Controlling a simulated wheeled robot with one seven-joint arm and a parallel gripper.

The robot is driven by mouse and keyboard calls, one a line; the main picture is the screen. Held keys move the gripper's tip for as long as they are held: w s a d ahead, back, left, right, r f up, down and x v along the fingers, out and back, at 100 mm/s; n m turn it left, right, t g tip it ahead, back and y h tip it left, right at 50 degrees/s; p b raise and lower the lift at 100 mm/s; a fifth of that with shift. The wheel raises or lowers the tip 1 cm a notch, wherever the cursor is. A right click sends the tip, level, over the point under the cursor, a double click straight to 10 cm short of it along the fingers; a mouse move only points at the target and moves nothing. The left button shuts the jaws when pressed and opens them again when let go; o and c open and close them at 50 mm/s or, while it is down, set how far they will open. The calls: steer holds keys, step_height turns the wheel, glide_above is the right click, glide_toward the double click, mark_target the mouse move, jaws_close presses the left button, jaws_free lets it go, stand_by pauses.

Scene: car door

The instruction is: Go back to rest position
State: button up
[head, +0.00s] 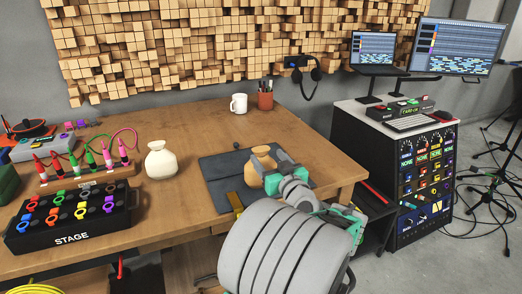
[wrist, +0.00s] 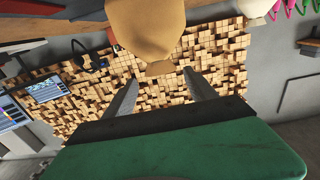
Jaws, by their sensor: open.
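My gripper (wrist: 161,78) is open, with its two fingers apart in the wrist view. A tan vase (wrist: 145,25) fills the top of that view, just beyond the fingertips, and nothing is clasped. In the head view the tan vase (head: 259,163) stands on a dark mat (head: 217,172) on the wooden table (head: 190,127). My gripper (head: 285,168) is right beside the vase, on its right, and my arm reaches in from the lower right. The fingertips are hard to make out in the head view, and I cannot tell whether they touch the vase.
A cream vase (head: 161,161) stands left of the mat. A STAGE box (head: 72,220) and a rack of colored plugs (head: 87,176) are further left. A white mug (head: 239,103) and pencil cup (head: 265,99) stand at the back. An equipment rack (head: 425,175) stands right of the table.

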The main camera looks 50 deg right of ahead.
steer(key=v, duration=0.3)
steer(key=shift+s+a, duration=0.1)
steer(key=shift+a, duration=0.05)
steer(key=w+a+r+n+g+y+p, duration=0.1)
steer(key=w+a+n+g+y+p, duration=0.35)
steer(key=a, duration=0.75)
steer(key=w+a+n+g+y+p, duration=0.1)
steer(key=w+a+y+p, duration=0.5)
steer(key=w+a, duration=0.55)
steer(key=s+a+r+g+p, duration=0.3)
steer(key=s+a+p, duration=0.2)
steer(key=a, duration=0.4)
steer(key=s+a+r+g+h+p, duration=0.1)
steer(key=s+a+r+g+p, duration=0.2)
steer(key=s+a+p, duration=0.2)
steer(key=s+a+n, duration=0.1)
steer(key=s+a, duration=0.1)
steer(key=a, duration=0.2)
steer(key=shift+s+p, duration=0.3)
steer(key=shift+p, duration=0.1)
steer(key=shift+a+r+g, duration=0.1)
steer(key=shift+r+g, duration=0.05)
steer(key=shift+g, duration=0.1)
